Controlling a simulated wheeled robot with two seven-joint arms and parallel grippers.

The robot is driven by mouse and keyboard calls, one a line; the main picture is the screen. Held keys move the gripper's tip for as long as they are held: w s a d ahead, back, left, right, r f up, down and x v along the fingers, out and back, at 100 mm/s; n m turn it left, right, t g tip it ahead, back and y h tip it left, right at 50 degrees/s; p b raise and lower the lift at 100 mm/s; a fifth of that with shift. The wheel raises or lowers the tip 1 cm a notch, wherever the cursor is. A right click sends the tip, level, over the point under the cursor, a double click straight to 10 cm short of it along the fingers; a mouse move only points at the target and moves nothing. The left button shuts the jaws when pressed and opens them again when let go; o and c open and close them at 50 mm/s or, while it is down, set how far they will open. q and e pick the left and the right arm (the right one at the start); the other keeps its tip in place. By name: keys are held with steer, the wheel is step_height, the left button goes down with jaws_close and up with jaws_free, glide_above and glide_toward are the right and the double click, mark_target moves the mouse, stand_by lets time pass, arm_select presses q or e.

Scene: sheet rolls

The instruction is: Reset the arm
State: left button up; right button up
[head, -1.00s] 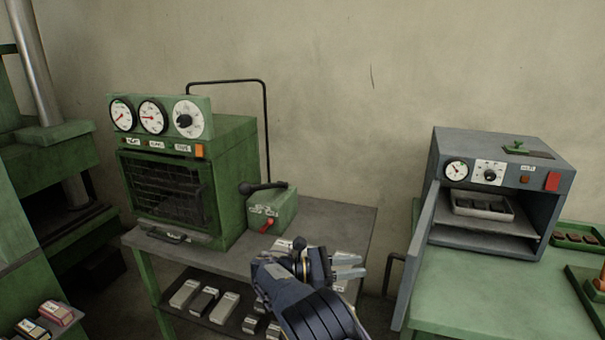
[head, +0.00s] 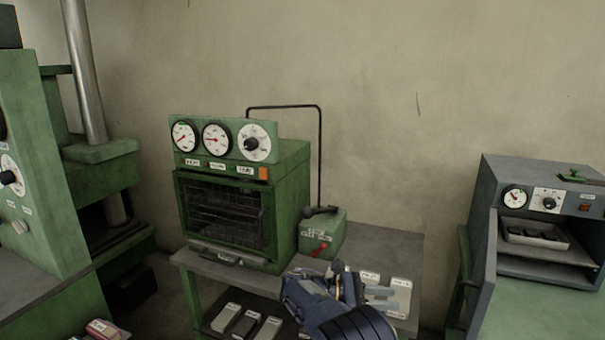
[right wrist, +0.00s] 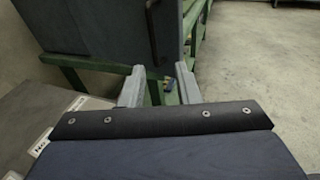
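My right gripper (head: 382,298) is low in the head view, in front of the grey-topped table (head: 390,245). Its two pale fingers point right and hold nothing. In the right wrist view the fingers (right wrist: 160,88) stand apart, with a clear gap between them. Beyond them are green table legs and a grey panel (right wrist: 110,25) with a dark handle. My left gripper is not in either view now.
A green oven (head: 225,210) with gauges and a lever box (head: 322,235) stand on the table. Several labelled blocks (head: 245,325) lie below. At right, a grey oven (head: 540,170) has its door open and a tray (head: 535,238) inside. Open floor (right wrist: 260,70) shows in the wrist view.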

steer(key=s+d+m+g+y, duration=0.2)
steer(key=s+d+m+y, duration=0.5)
steer(key=s+d+y, duration=0.5)
steer(key=s+a+m+t+y, duration=0.4)
steer(key=s+a+m, duration=0.1)
steer(key=s, duration=0.6)
steer(key=s+a+r+m+t+y, duration=0.1)
steer(key=s+a+m+t+y, duration=0.2)
steer(key=s+m, duration=0.4)
steer(key=s+a+y, duration=0.1)
steer(key=s+a, duration=0.1)
steer(key=s, duration=0.3)
steer(key=shift+s+a+t, duration=0.15)
steer(key=shift+a+t, duration=0.2)
steer(key=shift+t, duration=0.05)
steer(key=shift+r, duration=0.1)
